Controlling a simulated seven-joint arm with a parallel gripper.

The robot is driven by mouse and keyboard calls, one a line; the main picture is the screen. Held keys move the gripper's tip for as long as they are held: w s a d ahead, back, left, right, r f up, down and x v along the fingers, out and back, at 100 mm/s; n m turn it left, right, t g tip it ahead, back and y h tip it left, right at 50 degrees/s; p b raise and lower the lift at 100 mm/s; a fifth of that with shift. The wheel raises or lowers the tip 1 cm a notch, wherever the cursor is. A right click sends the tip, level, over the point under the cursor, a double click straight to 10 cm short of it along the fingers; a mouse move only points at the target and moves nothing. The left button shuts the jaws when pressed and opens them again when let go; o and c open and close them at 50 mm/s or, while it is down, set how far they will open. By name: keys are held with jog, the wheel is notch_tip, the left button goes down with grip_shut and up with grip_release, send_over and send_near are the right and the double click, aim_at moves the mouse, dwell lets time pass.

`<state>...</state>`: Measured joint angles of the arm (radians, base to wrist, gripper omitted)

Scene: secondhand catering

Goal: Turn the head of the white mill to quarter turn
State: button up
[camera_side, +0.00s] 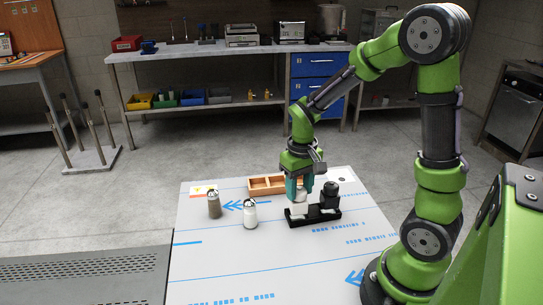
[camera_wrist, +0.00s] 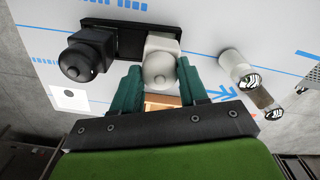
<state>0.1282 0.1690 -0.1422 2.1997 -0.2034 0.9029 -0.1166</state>
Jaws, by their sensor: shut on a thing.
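The white mill (camera_side: 299,208) stands upright in a black holder (camera_side: 325,219), and its rounded head shows in the wrist view (camera_wrist: 159,71). My gripper (camera_side: 298,186) is above it, pointing down, with its teal fingers on either side of the head. In the wrist view my gripper (camera_wrist: 158,88) is shut on the head. The side view hides most of the head behind the fingers. A black mill (camera_side: 329,195) stands in the same holder, to the right in the side view and to the left in the wrist view (camera_wrist: 88,55).
A salt shaker (camera_side: 250,214) and a brown-filled shaker (camera_side: 214,204) stand left of the holder. A wooden divided box (camera_side: 262,186) lies behind it. The front of the white table (camera_side: 260,265) is clear.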

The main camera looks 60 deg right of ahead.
aim_at(299, 190)
jog(key=m, duration=0.5)
jog(key=shift+m, duration=0.3)
dwell(0.4)
jog(key=o, duration=1.1)
jog(key=shift+c, duration=0.2)
notch_tip(299, 190, up, 17)
